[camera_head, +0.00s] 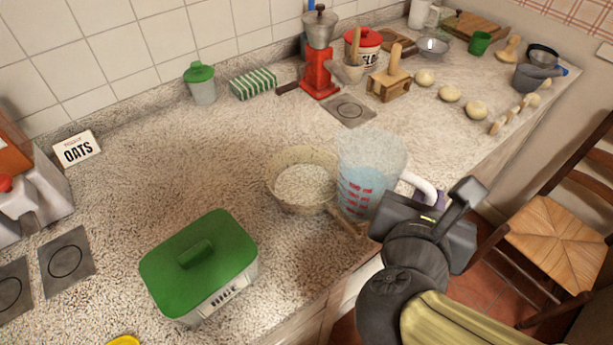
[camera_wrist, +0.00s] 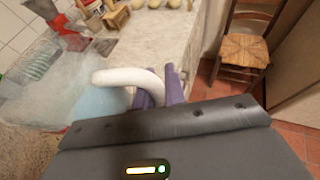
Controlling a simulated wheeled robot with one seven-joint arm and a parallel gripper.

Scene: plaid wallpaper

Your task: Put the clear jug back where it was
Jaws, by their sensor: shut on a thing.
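The clear jug (camera_head: 370,172) has red markings, a bluish tint and a white handle (camera_head: 418,186). In the head view it is at the counter's front edge, just right of a speckled bowl (camera_head: 303,182). My gripper (camera_head: 437,197) is at its right side, shut on the white handle. In the wrist view the jug (camera_wrist: 58,85) fills the left side, and the purple fingers of my gripper (camera_wrist: 160,95) close around the lower end of the handle (camera_wrist: 130,77). I cannot tell whether the jug's base touches the counter.
A green-lidded box (camera_head: 200,262) stands at the front left. A grey plate with a ring mark (camera_head: 348,110) lies behind the jug, before a red grinder (camera_head: 319,75). Dough balls (camera_head: 449,93) line the right. A chair (camera_head: 560,235) stands beyond the edge. Mid-counter left is clear.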

